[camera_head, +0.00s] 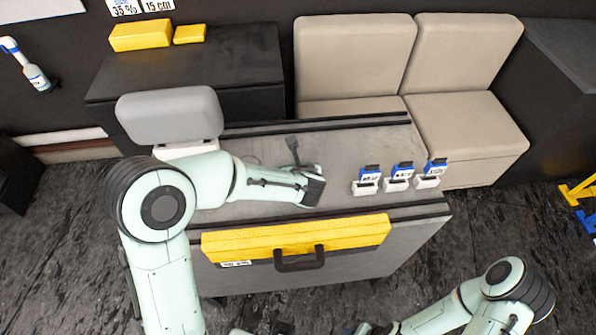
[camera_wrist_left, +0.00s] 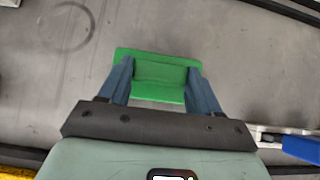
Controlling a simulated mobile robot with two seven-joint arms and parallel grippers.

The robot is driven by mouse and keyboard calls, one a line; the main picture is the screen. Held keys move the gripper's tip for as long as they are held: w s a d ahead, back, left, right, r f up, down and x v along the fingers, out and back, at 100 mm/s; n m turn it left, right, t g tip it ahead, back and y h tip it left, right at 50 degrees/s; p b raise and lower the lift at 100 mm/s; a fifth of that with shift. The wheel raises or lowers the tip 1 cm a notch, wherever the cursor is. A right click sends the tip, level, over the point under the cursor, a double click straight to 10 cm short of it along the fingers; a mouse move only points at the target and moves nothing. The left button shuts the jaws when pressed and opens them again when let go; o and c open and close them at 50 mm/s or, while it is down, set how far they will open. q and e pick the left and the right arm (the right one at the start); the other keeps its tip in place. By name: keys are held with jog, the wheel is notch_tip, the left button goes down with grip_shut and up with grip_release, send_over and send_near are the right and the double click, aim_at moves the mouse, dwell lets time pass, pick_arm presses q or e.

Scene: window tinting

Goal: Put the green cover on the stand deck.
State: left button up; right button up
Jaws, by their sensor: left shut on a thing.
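The green cover (camera_wrist_left: 158,76) shows in the left wrist view between the two blue fingers of my left gripper (camera_wrist_left: 160,88), which is shut on it. Grey surface shows around the cover; I cannot tell whether the cover touches it. In the head view my left gripper (camera_head: 314,193) is over the right-centre of the grey tabletop (camera_head: 345,143), and the cover is hidden there. I cannot make out for sure which surface is the stand deck. My right arm is at the bottom right, and its gripper is at most partly visible at the bottom edge.
Several small white holders with blue-topped items (camera_head: 399,178) stand right of my left gripper. A yellow case (camera_head: 300,238) with a black handle is at the table's front. A grey pad (camera_head: 170,115) stands at the left. Beige seats (camera_head: 355,55) are behind.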

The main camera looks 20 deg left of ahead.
pick_arm(q)
jog(key=shift+f, duration=0.15)
jog(key=shift+f, duration=0.15)
jog(key=o, duration=1.1)
jog(key=shift+r, duration=0.4)
jog(key=p+v, duration=0.1)
jog(key=v, duration=1)
jog(key=shift+s+d+r, duration=0.1)
jog(key=shift+s+r, duration=0.1)
jog(key=shift+s, duration=0.2)
jog(key=shift+f, duration=0.1)
